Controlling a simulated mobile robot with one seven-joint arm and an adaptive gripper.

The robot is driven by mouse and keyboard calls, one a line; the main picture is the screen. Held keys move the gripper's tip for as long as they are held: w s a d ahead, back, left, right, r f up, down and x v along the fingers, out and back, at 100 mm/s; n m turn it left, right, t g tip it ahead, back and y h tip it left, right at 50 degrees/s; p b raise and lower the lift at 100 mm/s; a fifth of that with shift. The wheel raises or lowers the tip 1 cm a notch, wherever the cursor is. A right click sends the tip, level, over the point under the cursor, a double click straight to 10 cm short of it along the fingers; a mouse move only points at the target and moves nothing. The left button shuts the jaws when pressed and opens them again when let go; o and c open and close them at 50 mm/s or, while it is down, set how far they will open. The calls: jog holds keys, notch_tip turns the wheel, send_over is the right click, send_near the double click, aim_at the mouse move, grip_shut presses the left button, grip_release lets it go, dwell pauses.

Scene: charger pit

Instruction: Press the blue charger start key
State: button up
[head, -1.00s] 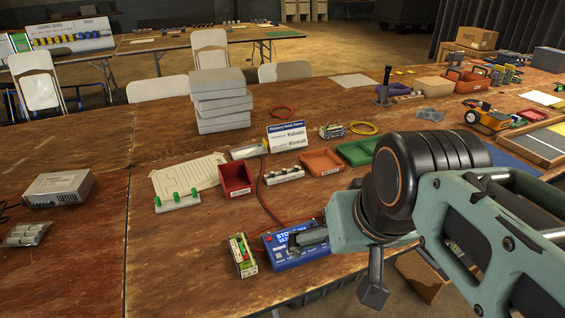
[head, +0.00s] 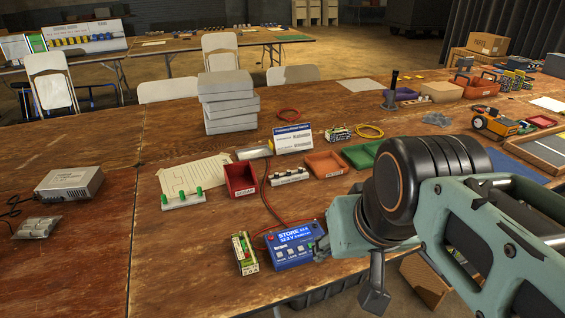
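The blue charger (head: 291,258) lies near the front edge of the wooden table, with a lit blue display (head: 293,236) whose top line begins with "STORE". A row of small keys runs below the display; their colours are too small to tell apart, so I cannot pick out the start key. The visible grey end of my gripper (head: 321,242) is at the charger's right edge, mostly hidden behind my pale green arm link. I cannot see whether it touches the charger or how its fingers stand.
A small battery pack (head: 244,254) stands close left of the charger, with red and dark leads behind. A red bin (head: 240,180), an orange tray (head: 325,163) and a green tray (head: 361,153) lie farther back. The table left of the battery pack is clear.

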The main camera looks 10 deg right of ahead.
grip_shut()
dwell(1.3)
